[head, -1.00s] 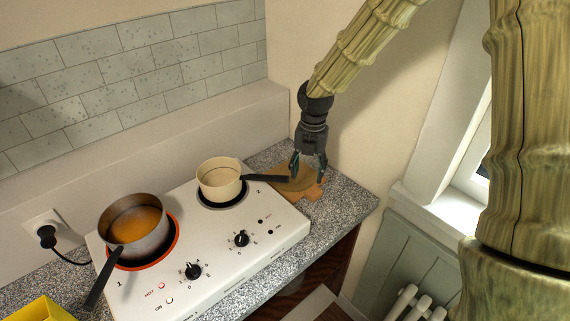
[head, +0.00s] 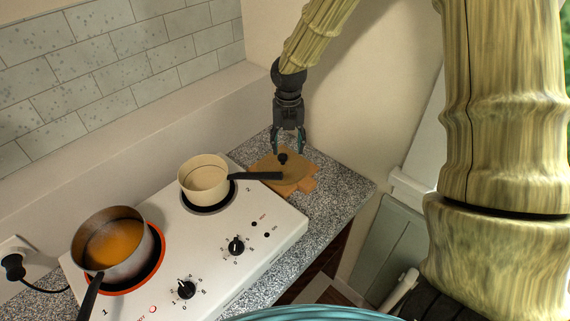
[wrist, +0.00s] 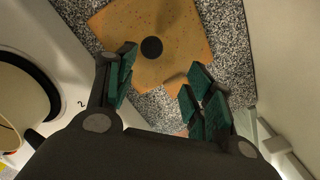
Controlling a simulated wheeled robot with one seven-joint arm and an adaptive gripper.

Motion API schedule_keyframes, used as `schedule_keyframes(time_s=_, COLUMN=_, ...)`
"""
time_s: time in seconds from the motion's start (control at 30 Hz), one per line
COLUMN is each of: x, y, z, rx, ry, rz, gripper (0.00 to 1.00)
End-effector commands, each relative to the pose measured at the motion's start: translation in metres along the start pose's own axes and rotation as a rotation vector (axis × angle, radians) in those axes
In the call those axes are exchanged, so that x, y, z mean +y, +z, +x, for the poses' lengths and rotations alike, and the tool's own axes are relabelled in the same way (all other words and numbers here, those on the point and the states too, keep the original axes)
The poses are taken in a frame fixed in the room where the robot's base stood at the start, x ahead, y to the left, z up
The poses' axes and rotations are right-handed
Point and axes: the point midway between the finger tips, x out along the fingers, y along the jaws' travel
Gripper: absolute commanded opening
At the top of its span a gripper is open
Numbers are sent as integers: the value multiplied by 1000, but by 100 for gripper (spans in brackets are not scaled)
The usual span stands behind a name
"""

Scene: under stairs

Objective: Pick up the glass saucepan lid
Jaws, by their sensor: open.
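The glass saucepan lid (head: 290,174) lies on a wooden board on the counter, to the right of the hob. Its clear glass is hard to make out over the board, but its round black knob shows plainly, also in the wrist view (wrist: 151,47). My gripper (head: 288,151) is open and empty, pointing down just above the lid, with the knob close below its fingertips. In the wrist view the knob lies ahead of the open fingers (wrist: 160,76), nearer the left finger, and is not gripped.
A cream saucepan (head: 205,178) stands on the rear burner, its black handle reaching over the board (head: 308,185). A pan of orange liquid (head: 112,243) sits on the red-ringed burner of the white hob (head: 217,262). Walls stand close behind and right of the board.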

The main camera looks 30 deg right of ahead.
Motion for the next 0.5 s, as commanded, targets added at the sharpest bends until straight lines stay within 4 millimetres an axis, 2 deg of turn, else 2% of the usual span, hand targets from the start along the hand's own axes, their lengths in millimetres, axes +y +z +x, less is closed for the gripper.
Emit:
schedule_keyframes(time_s=0.13, x=4, y=5, z=9, rx=6, ry=-4, rz=-2, gripper=53)
schedule_keyframes(time_s=0.33, x=4, y=-1, z=21, rx=5, ry=-4, rz=1, gripper=53)
schedule_keyframes(time_s=0.5, x=7, y=-1, z=40, rx=7, ry=-4, rz=1, gripper=53)
